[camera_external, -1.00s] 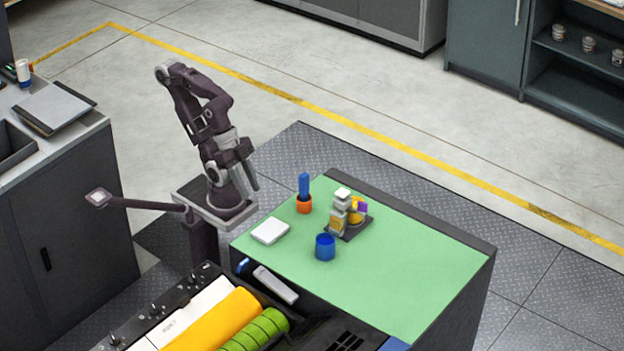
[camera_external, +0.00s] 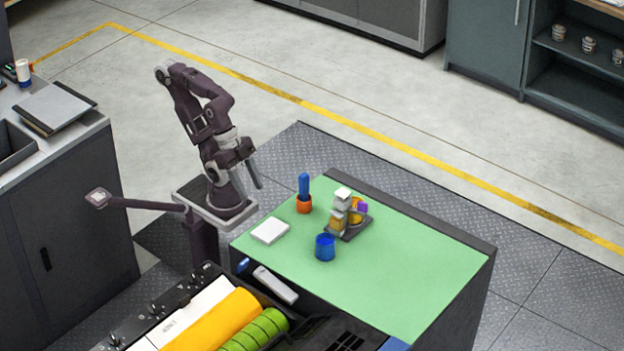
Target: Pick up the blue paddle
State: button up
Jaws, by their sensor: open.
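A blue paddle-like piece (camera_external: 304,183) stands upright in a small orange cup (camera_external: 304,205) near the back left of the green tabletop (camera_external: 390,270). Only its upper part shows; the lower end is hidden in the cup. My gripper (camera_external: 252,190) is open and empty. It hangs to the left of the blue piece, near the table's left edge, clearly apart from it, with its fingers pointing down.
A blue cup (camera_external: 325,247) stands in front of the orange cup. A small device of white, yellow and purple parts (camera_external: 345,212) stands close to its right. A white flat block (camera_external: 270,231) lies at the left. The table's right side is clear.

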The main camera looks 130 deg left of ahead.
jog(key=w+a+m+g, duration=0.3)
jog(key=w+a+m, duration=0.2)
jog(key=a+m, duration=0.25)
jog(key=m+g, duration=0.2)
jog(key=m, duration=0.8)
send_over(304, 187)
jog(key=shift+s+a+f, duration=0.15)
jog(key=shift+s+a, duration=0.15)
jog(key=shift+a+f+g, duration=0.1)
jog(key=shift+a+g, duration=0.15)
jog(key=shift+g, duration=0.05)
jog(key=shift+m, duration=0.35)
jog(key=f, duration=0.7)
jog(key=shift+s+a, duration=0.1)
jog(key=shift+s, duration=0.1)
grip_shut()
